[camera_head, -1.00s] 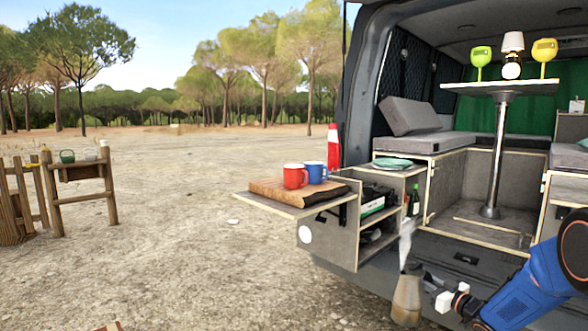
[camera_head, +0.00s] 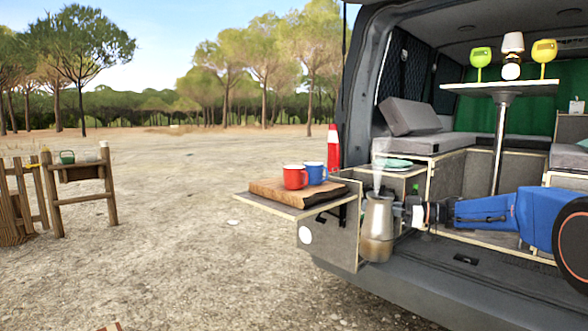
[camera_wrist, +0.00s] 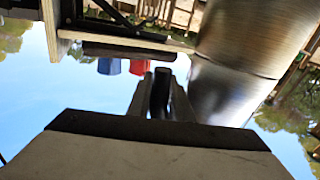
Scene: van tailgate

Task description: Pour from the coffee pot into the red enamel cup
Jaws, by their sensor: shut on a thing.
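The metal coffee pot (camera_head: 378,228) is upright with steam rising from its top, in front of the right end of the drop-down shelf (camera_head: 262,206). My gripper (camera_head: 402,211) is shut on its handle side from the right. In the wrist view the pot (camera_wrist: 238,40) fills the upper right, beside my gripper's fingers (camera_wrist: 160,92). The red enamel cup (camera_head: 295,177) stands on a wooden board (camera_head: 270,188) on the shelf, left of and above the pot. It also shows small and inverted in the wrist view (camera_wrist: 139,67). The inside of the cup is hidden.
A blue cup (camera_head: 316,174) stands close to the right of the red one. A red and white bottle-like thing (camera_head: 333,150) is behind it. The van's drawer unit is behind the pot, with green plates (camera_head: 398,163) on top. Open ground lies left.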

